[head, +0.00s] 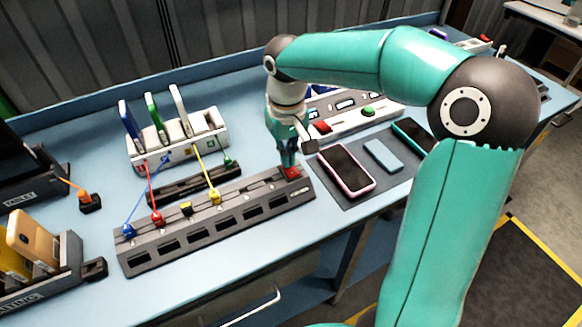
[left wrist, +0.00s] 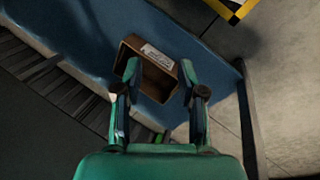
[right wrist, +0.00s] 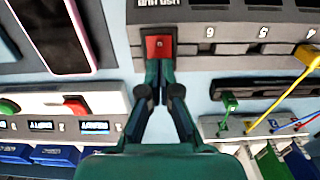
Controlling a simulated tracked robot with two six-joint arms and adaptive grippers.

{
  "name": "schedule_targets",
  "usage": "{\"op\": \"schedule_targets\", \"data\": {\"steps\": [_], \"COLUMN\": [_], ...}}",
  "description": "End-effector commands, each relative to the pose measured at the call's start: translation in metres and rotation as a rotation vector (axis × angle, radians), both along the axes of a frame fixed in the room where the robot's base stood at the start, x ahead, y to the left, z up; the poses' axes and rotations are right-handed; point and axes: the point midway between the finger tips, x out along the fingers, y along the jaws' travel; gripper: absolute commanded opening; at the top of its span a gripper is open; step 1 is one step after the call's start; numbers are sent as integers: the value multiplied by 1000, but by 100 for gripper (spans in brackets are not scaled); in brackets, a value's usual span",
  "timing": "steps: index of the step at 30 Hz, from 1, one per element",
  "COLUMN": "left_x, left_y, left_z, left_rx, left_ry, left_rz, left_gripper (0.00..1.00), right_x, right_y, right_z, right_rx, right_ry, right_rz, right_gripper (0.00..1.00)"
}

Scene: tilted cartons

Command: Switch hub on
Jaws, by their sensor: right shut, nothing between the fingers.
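The hub (head: 216,222) is a long dark grey strip with a row of sockets on the blue table. Blue, red and yellow plugs sit along its top. Its red switch (head: 291,173) is at the right end; in the right wrist view the red switch (right wrist: 159,47) lies right at my fingertips. My right gripper (head: 288,164) is shut and empty, pointing down with its tips at the switch. Whether they touch or press it I cannot tell. My left gripper (left wrist: 157,85) is open and empty, above a brown box (left wrist: 150,70); it is not in the head view.
A white rack (head: 178,145) with several upright phones stands behind the hub. A dark mat with a pink-edged phone (head: 346,170) lies to the right. A panel with red and green buttons (head: 368,111) is behind my right gripper. An orange plug (head: 90,201) stands left.

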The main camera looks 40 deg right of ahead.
Motion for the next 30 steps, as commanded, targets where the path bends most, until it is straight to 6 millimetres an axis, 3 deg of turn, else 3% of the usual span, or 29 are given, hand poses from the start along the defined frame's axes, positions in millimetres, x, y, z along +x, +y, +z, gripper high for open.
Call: {"op": "schedule_targets", "data": {"steps": [17, 30], "left_x": [0, 0], "left_y": [0, 0], "left_z": [-2, 28], "left_rx": [0, 0], "left_ry": [0, 0], "left_rz": [0, 0], "left_gripper": [40, 40], "right_x": [-1, 0], "right_y": [0, 0], "right_z": [-5, 30], "right_rx": [1, 0], "right_ry": [3, 1], "right_rz": [0, -1], "right_gripper": [0, 0]}}
